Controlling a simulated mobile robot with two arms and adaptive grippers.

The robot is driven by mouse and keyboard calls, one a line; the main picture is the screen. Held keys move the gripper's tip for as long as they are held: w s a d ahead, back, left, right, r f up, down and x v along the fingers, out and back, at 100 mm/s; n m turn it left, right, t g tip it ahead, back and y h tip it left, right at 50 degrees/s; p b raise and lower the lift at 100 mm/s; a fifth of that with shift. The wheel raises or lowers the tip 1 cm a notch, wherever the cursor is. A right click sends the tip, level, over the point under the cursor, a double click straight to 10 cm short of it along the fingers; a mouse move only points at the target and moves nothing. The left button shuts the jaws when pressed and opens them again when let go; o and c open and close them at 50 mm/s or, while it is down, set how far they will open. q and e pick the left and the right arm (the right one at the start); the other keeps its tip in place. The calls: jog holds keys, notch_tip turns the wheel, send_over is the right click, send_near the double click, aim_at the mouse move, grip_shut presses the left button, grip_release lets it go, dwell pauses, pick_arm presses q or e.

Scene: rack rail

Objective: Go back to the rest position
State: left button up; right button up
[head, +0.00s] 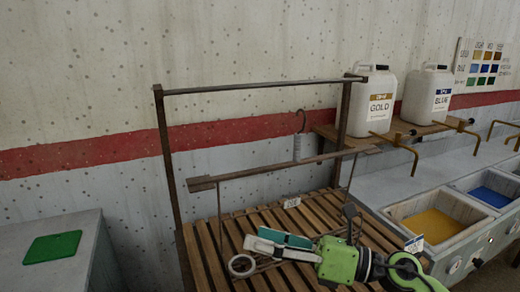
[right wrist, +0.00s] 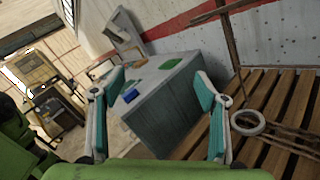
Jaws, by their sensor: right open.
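My right gripper (head: 270,243) is low in the middle of the head view, over the slatted wooden platform (head: 205,258). Its teal-padded fingers are apart in the right wrist view (right wrist: 158,85), with nothing held between them. The brown metal rack has an upper rail (head: 250,88) and a lower rail (head: 250,172). My left gripper is out of view.
A grey counter (head: 30,225) with a green mat (head: 53,247) stands at left. White jugs marked GOLD (head: 375,108) and BLUE (head: 428,98) stand on a wooden shelf. Basins with yellow (head: 432,226) and blue (head: 490,197) contents are at right. A speckled wall is behind.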

jog(key=w+d+r+m+t+h, duration=0.15)
jog(key=d+m+t+h, duration=0.25)
jog(key=m+t, duration=0.45)
jog(key=w+d+m+t+h, duration=0.3)
jog(key=d+m+t, duration=0.2)
jog(key=m, duration=0.7)
jog(key=s+d+f+m+g+h, duration=0.2)
jog(key=d+f+m+h, duration=0.35)
jog(key=f+m, duration=0.3)
jog(key=s+d+f+m+g+h, duration=0.25)
jog(key=d+f+m+h, duration=0.35)
jog(key=f, duration=0.4)
jog(key=s+a+f+m+g, duration=0.1)
jog(key=s+f+m+g, duration=0.4)
jog(key=s+f, duration=0.55)
jog(key=s+f+m+g, duration=0.2)
jog(key=s+f+g, duration=0.45)
jog(key=s, duration=0.75)
notch_tip(320, 180, down, 28)
jog(key=s+g, duration=0.1)
jog(key=s, duration=0.2)
jog(key=s+d+f+g, duration=0.1)
jog(key=s+d+f, duration=0.1)
jog(key=s+f, duration=1.2)
jog(key=shift+s+d+f+y, duration=0.15)
jog(key=shift+s+d+y, duration=0.2)
jog(key=shift+s, duration=0.7)
